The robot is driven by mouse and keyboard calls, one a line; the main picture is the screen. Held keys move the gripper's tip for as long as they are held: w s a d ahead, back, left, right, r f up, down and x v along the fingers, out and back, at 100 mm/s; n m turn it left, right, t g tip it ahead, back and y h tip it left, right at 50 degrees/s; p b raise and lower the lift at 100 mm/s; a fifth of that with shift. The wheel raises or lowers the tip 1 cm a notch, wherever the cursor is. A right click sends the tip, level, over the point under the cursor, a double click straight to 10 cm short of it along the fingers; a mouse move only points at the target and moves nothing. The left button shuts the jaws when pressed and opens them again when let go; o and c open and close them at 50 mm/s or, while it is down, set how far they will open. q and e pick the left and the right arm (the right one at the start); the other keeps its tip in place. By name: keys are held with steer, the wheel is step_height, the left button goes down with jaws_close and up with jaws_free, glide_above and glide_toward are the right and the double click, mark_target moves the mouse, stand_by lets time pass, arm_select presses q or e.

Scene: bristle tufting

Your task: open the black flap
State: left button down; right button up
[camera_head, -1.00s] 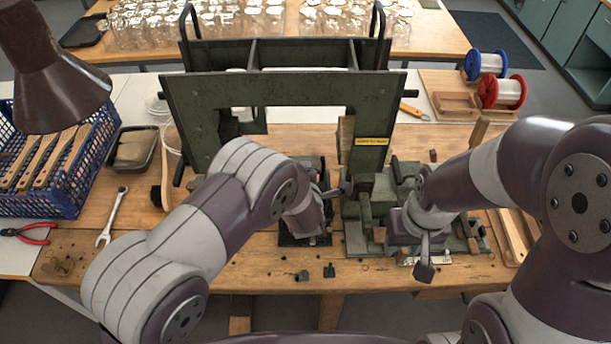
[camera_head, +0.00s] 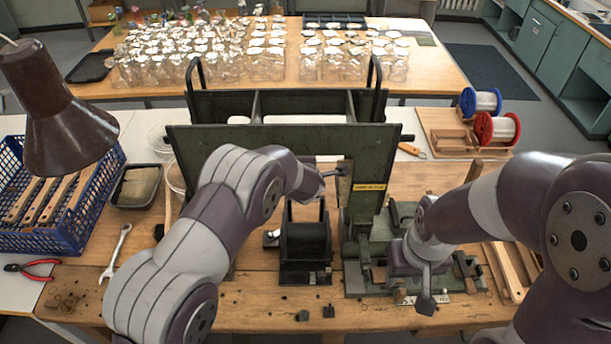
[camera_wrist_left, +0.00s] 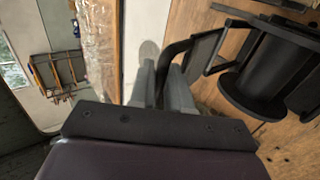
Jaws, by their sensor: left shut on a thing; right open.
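A black device with a dark rounded body (camera_head: 305,240) stands on the wooden bench below the green frame. In the left wrist view this body (camera_wrist_left: 265,75) lies at the right. A curved black bar (camera_wrist_left: 176,50), seemingly the flap's handle, runs from it to between the fingers of my left gripper (camera_wrist_left: 161,88). My left gripper (camera_head: 335,173) is shut on this bar, above the device in the head view. The flap's exact angle is hard to tell, since my left arm covers part of it. My right gripper (camera_head: 425,285) is open, low beside the green fixture (camera_head: 375,245).
The green frame (camera_head: 230,140) stands close behind my left gripper. A blue crate (camera_head: 75,235), a wrench (camera_head: 117,250) and red pliers (camera_head: 33,268) are at the left. Blue and red spools (camera_head: 497,128) are at the right. Small dark bits lie on the front bench.

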arm_select(q)
steer(key=shift+w, duration=0.35)
steer(key=c, duration=1.3)
jaws_free()
steer(key=shift+o, duration=0.2)
steer(key=shift+s+r, duration=0.2)
steer(key=shift+s, duration=0.05)
steer(key=s+r+b, duration=0.1)
steer(key=s+b, duration=0.4)
steer(key=s, duration=0.9)
steer(key=shift+r, duration=0.2)
